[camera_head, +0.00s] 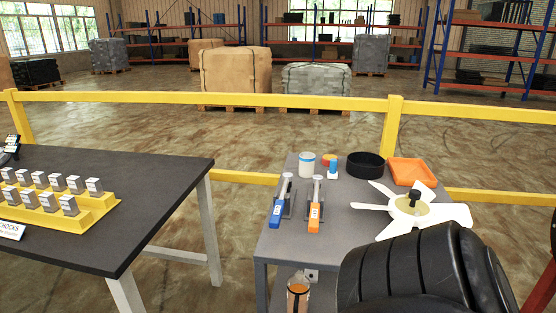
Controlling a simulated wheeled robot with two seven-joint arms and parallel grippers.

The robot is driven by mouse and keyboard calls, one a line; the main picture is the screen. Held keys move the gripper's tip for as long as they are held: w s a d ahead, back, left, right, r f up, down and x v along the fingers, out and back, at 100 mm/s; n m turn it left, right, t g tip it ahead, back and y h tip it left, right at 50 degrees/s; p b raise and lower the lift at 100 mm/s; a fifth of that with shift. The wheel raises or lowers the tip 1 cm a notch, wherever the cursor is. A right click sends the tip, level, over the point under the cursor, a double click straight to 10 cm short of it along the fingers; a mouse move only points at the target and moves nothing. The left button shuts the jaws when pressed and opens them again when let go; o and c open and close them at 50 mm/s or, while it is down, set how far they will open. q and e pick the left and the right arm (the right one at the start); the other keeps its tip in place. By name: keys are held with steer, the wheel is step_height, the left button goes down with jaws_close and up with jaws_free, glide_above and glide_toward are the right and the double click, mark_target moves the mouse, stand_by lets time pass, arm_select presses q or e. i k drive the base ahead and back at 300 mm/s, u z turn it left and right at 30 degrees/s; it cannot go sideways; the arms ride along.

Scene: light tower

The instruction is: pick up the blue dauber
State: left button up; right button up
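A tool with a blue, labelled end (277,214) and a pale upper part rests tilted in a dark stand on the grey cart (255,245). A matching tool with an orange end (313,217) rests beside it on the right. A small blue cylinder (333,171) stands farther back on the cart, close to a round red and yellow piece. I cannot tell for certain which blue thing is the dauber. Neither of my grippers shows, and nothing is seen touching these things.
A white tub (307,165), black bowl (365,166), orange tray (411,172) and white fan (414,212) share the cart. A large black ribbed form covers the lower right. A dark table (150,190) with silver blocks stands left, across a gap. A yellow rail (300,101) runs behind.

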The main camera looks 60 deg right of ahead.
mark_target(332, 174)
steer(key=i, duration=0.7)
steer(key=z, duration=3.5)
